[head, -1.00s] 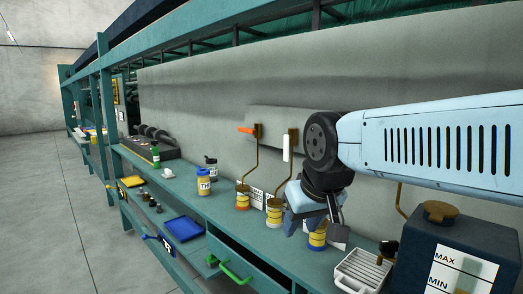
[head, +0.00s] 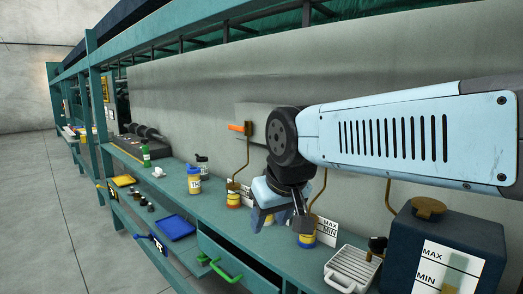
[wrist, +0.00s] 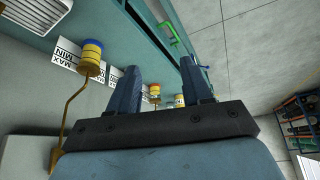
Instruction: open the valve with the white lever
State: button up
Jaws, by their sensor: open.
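The white lever does not show now in the head view; my arm covers that part of the wall. The orange lever (head: 237,128) sits on a brown pipe left of my arm, above a banded cup (head: 233,199). My gripper (head: 280,222) hangs open, pointing down, in front of the row of cups and partly hides the middle one. A blue and yellow cup (head: 305,239) stands just right of it. In the wrist view the gripper (wrist: 157,66) is open with nothing between its fingers; no lever can be made out there.
A dark tank (head: 440,245) with a brown cap and a white grated box (head: 350,268) stand at the right of the bench. A TH-marked yellow bottle (head: 194,181) stands left. An open drawer with a green handle (head: 228,274) juts out. The floor (head: 75,230) at left is clear.

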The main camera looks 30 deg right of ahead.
jog(key=w+d+r+n+g+h, duration=0.1)
jog(key=w+d+n+g+h, duration=0.3)
jog(key=w+d+n+h, duration=0.55)
jog(key=w+a+r+n+t+h, duration=0.2)
jog(key=w+n+h, duration=0.3)
jog(key=w, duration=0.5)
jog(key=w+a+r+n+t+h, duration=0.1)
jog(key=w+a+n+t+h, duration=0.15)
jog(key=w+n, duration=0.55)
jog(key=w+x, duration=0.1)
jog(key=x, duration=1.3)
jog(key=shift+a+m, duration=0.2)
jog(key=shift+m, duration=0.15)
jog(key=shift+w, duration=0.1)
jog(key=shift+c, duration=0.2)
grip_shut()
